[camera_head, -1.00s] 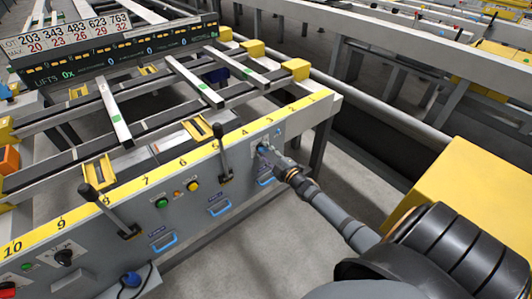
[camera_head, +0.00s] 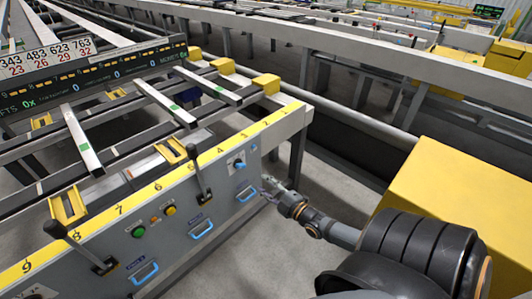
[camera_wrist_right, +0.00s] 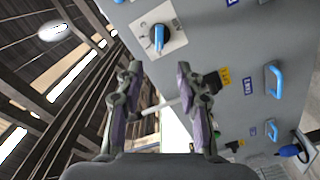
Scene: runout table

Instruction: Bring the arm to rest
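My right gripper (camera_head: 270,187) is in front of the grey panel face (camera_head: 222,192) of the runout table, near its right end. In the right wrist view its two fingers (camera_wrist_right: 157,95) stand apart with nothing between them. A blue selector knob (camera_head: 238,165) on a pale plate sits on the panel, up and left of the gripper. The knob also shows in the right wrist view (camera_wrist_right: 158,38), beyond the fingertips and apart from them. My left gripper is not in view.
Two black-knobbed levers (camera_head: 199,167) (camera_head: 78,245) stick out from the panel. Blue handles (camera_head: 203,229), a green button (camera_head: 138,232) and a yellow button (camera_head: 169,210) are also there. A yellow box (camera_head: 435,180) stands at the right beside my arm. Grey floor (camera_head: 320,205) is open between them.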

